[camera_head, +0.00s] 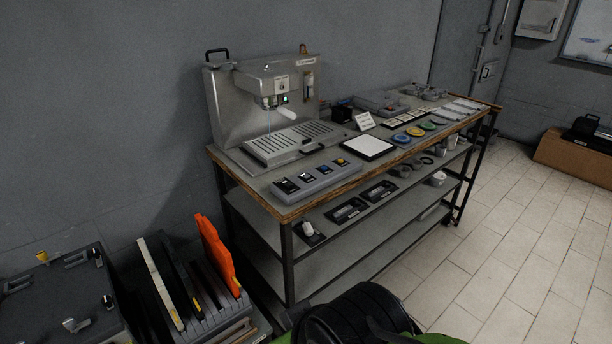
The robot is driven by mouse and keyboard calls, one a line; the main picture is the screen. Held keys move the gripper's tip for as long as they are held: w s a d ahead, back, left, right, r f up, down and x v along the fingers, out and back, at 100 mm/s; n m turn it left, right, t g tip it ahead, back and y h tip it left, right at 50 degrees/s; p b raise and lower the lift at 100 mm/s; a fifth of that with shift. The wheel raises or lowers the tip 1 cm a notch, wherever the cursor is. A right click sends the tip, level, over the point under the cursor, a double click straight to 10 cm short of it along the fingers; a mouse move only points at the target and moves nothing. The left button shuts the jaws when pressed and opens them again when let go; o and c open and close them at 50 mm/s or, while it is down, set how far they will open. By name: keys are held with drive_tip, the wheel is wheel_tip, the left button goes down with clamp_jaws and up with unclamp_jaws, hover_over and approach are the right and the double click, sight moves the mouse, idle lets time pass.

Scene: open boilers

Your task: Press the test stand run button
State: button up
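A steel machine like an espresso maker, which looks like the test stand (235,105), stands on the left end of the workbench against the wall. Its front head carries a small green-lit button (285,99) with a dark control beside it. A white label sits above them, too small to read. A handle with a pale grip sticks out below the head, over a slotted drip tray (290,143). I cannot tell for certain which control is the run button. My gripper is not in view.
The workbench (250,188) holds a grey block with several knobs (316,180), a white pad (367,147) and coloured discs (414,132). A rack with an orange panel (217,254) and a dark case (65,300) stand front left. Tiled floor (510,240) is clear at right.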

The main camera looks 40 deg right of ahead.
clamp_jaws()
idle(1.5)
